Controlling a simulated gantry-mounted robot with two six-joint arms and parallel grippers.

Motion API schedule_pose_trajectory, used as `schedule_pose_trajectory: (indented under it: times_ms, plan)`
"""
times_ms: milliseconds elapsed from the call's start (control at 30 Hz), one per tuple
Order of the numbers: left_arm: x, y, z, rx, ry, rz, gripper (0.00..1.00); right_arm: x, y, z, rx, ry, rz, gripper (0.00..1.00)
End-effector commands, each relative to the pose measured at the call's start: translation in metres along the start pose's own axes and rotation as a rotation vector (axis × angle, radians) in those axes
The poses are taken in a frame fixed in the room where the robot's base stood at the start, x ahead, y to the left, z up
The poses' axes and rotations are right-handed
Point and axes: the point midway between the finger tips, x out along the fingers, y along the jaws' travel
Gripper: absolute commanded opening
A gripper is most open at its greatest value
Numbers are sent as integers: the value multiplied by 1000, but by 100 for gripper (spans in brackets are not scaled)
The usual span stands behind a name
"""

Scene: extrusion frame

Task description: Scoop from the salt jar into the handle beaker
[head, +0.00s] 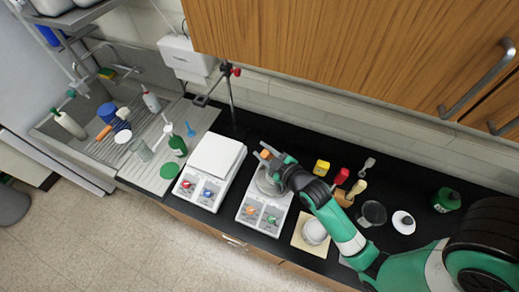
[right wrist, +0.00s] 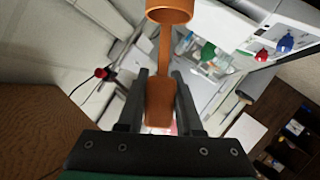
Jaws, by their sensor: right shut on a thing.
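My right gripper (head: 275,162) is over the second balance in the head view. It is shut on an orange scoop (head: 265,154). In the right wrist view the scoop's handle (right wrist: 160,98) sits between the two fingers, with its round cup (right wrist: 170,12) beyond the fingertips; I cannot see what is in the cup. A clear glass vessel (head: 268,184), perhaps the handle beaker, stands on the balance below the gripper and is partly hidden by it. A dark-looking glass jar (head: 372,213), perhaps the salt jar, stands to the right beside a white lid (head: 403,222). My left gripper is out of view.
A white balance (head: 214,158) stands to the left of the second balance (head: 264,212). A stand with a red clamp (head: 232,72) rises behind. A white bowl (head: 314,231) sits on a beige board. A sink is at left.

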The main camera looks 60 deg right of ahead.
Motion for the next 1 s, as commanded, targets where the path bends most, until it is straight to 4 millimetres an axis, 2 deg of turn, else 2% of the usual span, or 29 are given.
schedule_pose_trajectory:
  times_ms: [100, 367, 400, 633, 1000]
  plan:
    - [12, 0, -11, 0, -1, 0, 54, -1, 15, -2, 135, -1, -47, 0]
    - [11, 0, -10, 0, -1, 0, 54, 5, 37, 10, 480, 2, -186, 0]
    - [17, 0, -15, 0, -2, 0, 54, 1, 40, 2, 500, 3, -201, 0]
    - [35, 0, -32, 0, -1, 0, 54, -8, 51, -21, 493, 3, -203, 0]
    - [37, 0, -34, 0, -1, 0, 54, -9, 53, -24, 491, 3, -202, 0]
